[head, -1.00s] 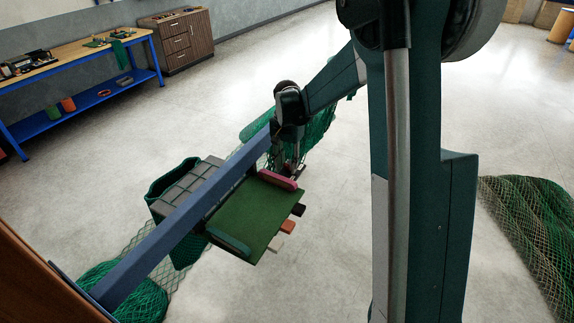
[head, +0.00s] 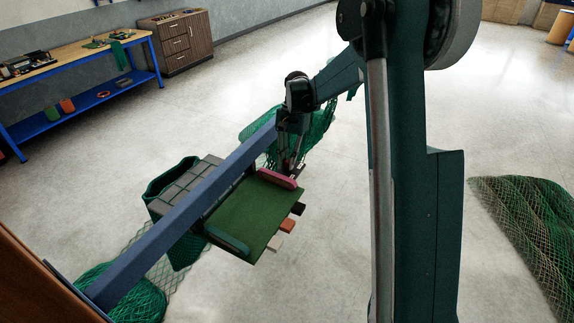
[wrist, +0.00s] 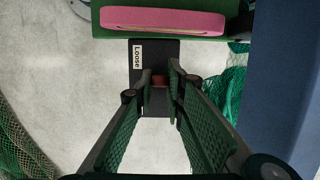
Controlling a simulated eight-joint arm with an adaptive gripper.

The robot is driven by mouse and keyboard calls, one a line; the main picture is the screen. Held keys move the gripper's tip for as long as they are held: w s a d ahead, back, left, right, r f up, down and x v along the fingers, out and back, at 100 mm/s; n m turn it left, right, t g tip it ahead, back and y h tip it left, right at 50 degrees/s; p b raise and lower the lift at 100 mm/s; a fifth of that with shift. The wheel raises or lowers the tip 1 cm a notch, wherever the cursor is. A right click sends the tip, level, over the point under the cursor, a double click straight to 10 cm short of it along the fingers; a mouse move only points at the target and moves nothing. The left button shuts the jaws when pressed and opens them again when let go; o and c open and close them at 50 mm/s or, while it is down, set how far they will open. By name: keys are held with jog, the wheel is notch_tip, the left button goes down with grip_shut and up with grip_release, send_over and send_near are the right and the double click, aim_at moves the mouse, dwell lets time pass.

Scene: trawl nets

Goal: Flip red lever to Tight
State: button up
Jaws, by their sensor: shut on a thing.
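A red lever (wrist: 159,82), of which only a small part shows, sits on a dark plate (wrist: 160,55) in the wrist view. A white label reading "Loose" (wrist: 138,54) is on the plate's upper left. No label reading "Tight" is visible. My gripper (wrist: 160,76) has its fingertips on either side of the red lever and is shut on it. In the head view my gripper (head: 287,168) is at the far end of the blue beam, just behind the pink pad. The lever cannot be made out there.
A green panel (head: 245,218) with a pink pad (head: 277,179) is close to my gripper. Black, orange and white tabs stick out from its right edge. A blue beam (head: 190,210) runs alongside. Green netting (head: 318,130) hangs behind the gripper. Open floor lies right of the panel.

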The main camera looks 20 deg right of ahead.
jog(key=o, duration=0.9)
jog(key=shift+r, duration=0.1)
jog(key=shift+v, duration=5.95)
jog(key=shift+c, duration=0.3)
